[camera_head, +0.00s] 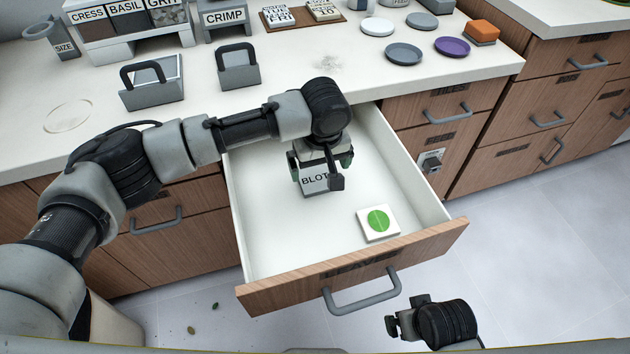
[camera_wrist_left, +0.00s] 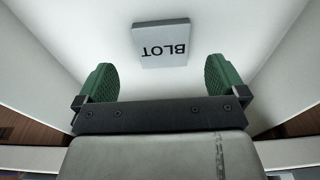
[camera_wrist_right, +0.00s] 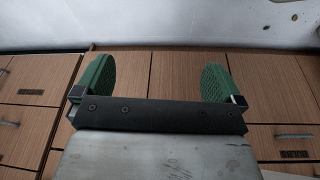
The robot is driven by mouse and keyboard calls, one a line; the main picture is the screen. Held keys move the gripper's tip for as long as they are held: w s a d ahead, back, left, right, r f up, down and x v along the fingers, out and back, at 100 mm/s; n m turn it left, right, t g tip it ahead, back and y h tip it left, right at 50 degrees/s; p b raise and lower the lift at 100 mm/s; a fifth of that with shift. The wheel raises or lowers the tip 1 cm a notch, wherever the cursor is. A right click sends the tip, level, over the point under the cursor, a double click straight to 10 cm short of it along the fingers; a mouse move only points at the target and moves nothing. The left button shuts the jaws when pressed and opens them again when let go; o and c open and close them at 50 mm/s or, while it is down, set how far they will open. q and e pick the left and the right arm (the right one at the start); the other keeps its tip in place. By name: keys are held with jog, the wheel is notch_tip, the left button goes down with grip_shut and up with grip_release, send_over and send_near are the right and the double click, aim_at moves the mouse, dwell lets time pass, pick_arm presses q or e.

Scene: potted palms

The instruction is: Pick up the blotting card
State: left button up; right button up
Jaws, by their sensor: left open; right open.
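The blotting card (camera_head: 313,186) is a light block marked BLOT, lying in the open drawer (camera_head: 275,255). My left gripper (camera_head: 323,165) is inside the drawer above the card and partly hides it in the head view. In the left wrist view the card (camera_wrist_left: 161,42) lies ahead, between the lines of the two green fingertips (camera_wrist_left: 161,80). The left gripper is open and empty, apart from the card. My right gripper (camera_head: 392,322) is outside the drawer, low at the front right. In the right wrist view its fingers (camera_wrist_right: 156,78) are open with nothing between them.
A white tile with a green disc (camera_head: 378,222) lies in the drawer near its front. The drawer's walls surround the left gripper. On the counter stand grey handled blocks (camera_head: 152,84), plates (camera_head: 404,54) and an orange-topped block (camera_head: 482,32).

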aim_at(315, 179)
pick_arm(q)
jog(key=f, duration=0.1)
jog(key=f+b, duration=0.1)
jog(key=f, duration=0.1)
jog(key=w+f, duration=0.1)
jog(key=shift+w+a+f+b, duration=0.1)
jog(key=shift+a+f+b, duration=0.25)
jog(key=shift+f, duration=0.45)
pick_arm(e)
jog(key=v, duration=0.7)
jog(key=shift+w, duration=0.15)
pick_arm(q)
jog(key=shift+c, duration=0.2)
pick_arm(e)
jog(key=shift+d, duration=0.1)
pick_arm(q)
jog(key=c, duration=0.9)
jog(key=shift+r, duration=0.1)
pick_arm(e)
jog(key=shift+t, duration=0.3)
